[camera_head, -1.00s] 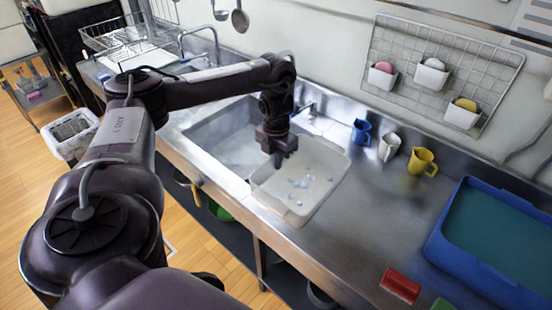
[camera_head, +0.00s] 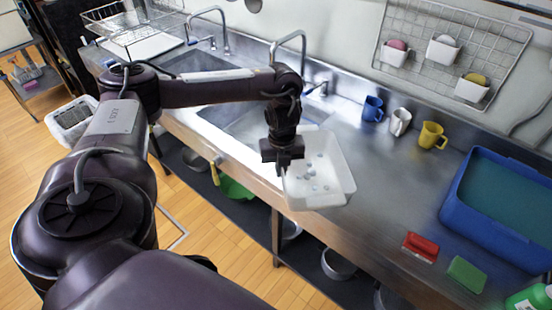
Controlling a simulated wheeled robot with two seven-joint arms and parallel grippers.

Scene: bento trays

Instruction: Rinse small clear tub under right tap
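The small clear tub (camera_head: 335,192) is whitish and translucent, with several bubble-like blobs inside. It is at the right of the right sink basin (camera_head: 236,120), by the counter's front edge, and looks tilted. My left gripper (camera_head: 283,168) is at the tub's left wall and appears shut on it; the fingertips are mostly hidden. The right tap (camera_head: 304,42) is a tall curved spout behind the right basin, partly hidden by my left arm. The left tap (camera_head: 226,28) stands at the left basin (camera_head: 195,62). My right gripper is out of view.
Blue (camera_head: 373,108), white (camera_head: 400,121) and yellow (camera_head: 431,135) cups stand along the back. A blue tray (camera_head: 449,215) fills the right. A red brush-like block (camera_head: 420,246) and green sponge (camera_head: 467,273) lie in front. The counter between is clear.

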